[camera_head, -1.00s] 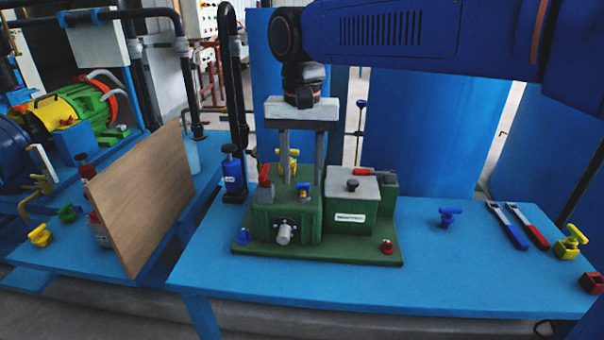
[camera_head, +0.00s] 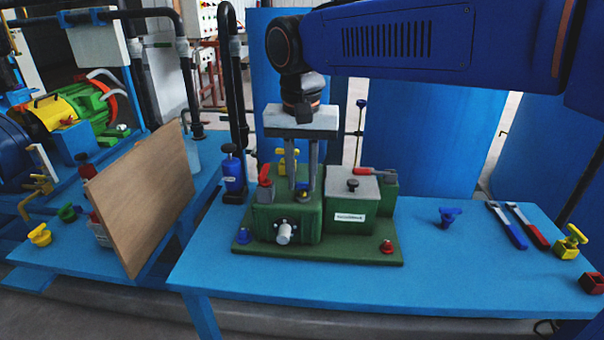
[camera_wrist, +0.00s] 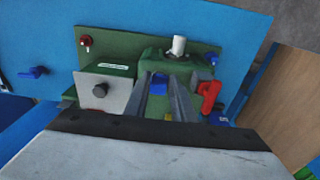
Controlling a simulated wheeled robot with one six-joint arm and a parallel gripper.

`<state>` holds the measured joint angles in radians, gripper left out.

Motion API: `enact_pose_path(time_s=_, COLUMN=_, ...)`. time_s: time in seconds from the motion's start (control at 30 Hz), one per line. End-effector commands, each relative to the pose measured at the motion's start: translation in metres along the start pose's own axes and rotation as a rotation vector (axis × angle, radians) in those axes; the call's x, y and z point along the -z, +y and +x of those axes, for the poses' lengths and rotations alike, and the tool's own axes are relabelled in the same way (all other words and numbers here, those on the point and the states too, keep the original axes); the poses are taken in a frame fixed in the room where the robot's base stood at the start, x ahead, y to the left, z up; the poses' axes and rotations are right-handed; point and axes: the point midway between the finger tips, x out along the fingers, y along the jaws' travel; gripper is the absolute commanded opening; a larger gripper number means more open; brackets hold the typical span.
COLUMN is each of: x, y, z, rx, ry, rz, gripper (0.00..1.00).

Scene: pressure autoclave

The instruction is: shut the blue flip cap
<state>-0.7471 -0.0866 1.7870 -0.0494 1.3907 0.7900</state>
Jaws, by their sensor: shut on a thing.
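The green autoclave body (camera_head: 283,217) stands on a green base plate on the blue bench. My gripper (camera_head: 301,189) points straight down over its top, with the fingertips at the top face. In the wrist view, my two grey fingers (camera_wrist: 161,84) stand on either side of a small blue piece, the blue flip cap (camera_wrist: 158,83). The cap shows as a small blue patch between the fingers and is mostly hidden by them, so I cannot tell its tilt. My gripper is shut on it.
A red-handled valve (camera_head: 264,176) stands close left of my fingers. A grey-lidded box (camera_head: 352,187) with a black knob is close right. A yellow valve (camera_head: 287,157) is behind. A brown board (camera_head: 140,200) leans at the left.

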Motion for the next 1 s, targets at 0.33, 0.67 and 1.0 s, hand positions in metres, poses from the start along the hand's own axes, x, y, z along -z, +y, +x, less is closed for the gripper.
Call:
enact_pose_path(time_s=0.33, x=-0.013, y=-0.001, z=0.010, rx=0.000, ry=0.227, rz=-0.005, gripper=0.00)
enact_pose_path(time_s=0.67, x=-0.018, y=0.000, z=0.019, rx=0.001, ry=0.395, rz=-0.002, gripper=0.00)
enact_pose_path(time_s=1.0, x=-0.018, y=0.000, z=0.021, rx=0.000, ry=0.443, rz=0.000, gripper=0.00)
